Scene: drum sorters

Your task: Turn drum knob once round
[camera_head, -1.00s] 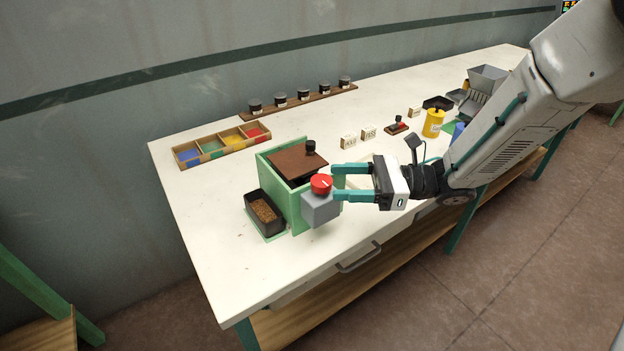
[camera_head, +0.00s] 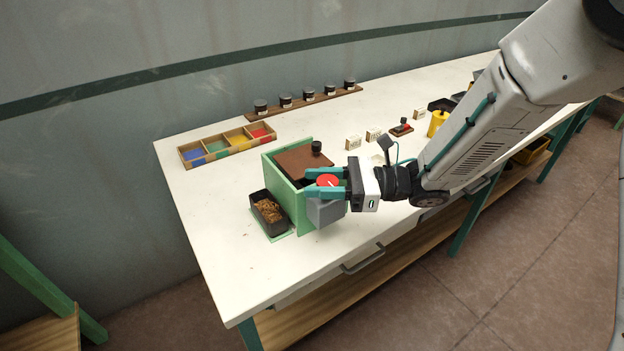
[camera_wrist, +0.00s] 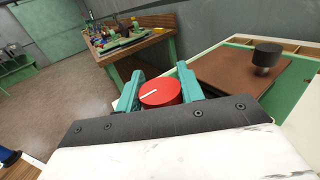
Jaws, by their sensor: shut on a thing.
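The red drum knob (camera_head: 327,181) with a white pointer line sits on top of a grey block (camera_head: 325,212) at the front right of the green drum box (camera_head: 291,200). My gripper (camera_head: 326,182) has its two teal fingers on either side of the knob, shut on it. The knob (camera_wrist: 160,94) also shows between the fingertips in the wrist view, its white line running nearly across. The box has a brown lid (camera_head: 298,160) with a black handle (camera_head: 316,147). The knob's sides are partly hidden by the fingers.
A black tray (camera_head: 254,203) of brown material stands left of the box. A wooden tray (camera_head: 184,162) with coloured compartments and a rack (camera_head: 252,117) of dark-lidded jars lie behind. Small labelled blocks and a yellow container (camera_head: 437,123) stand to the right. The front left bench top is clear.

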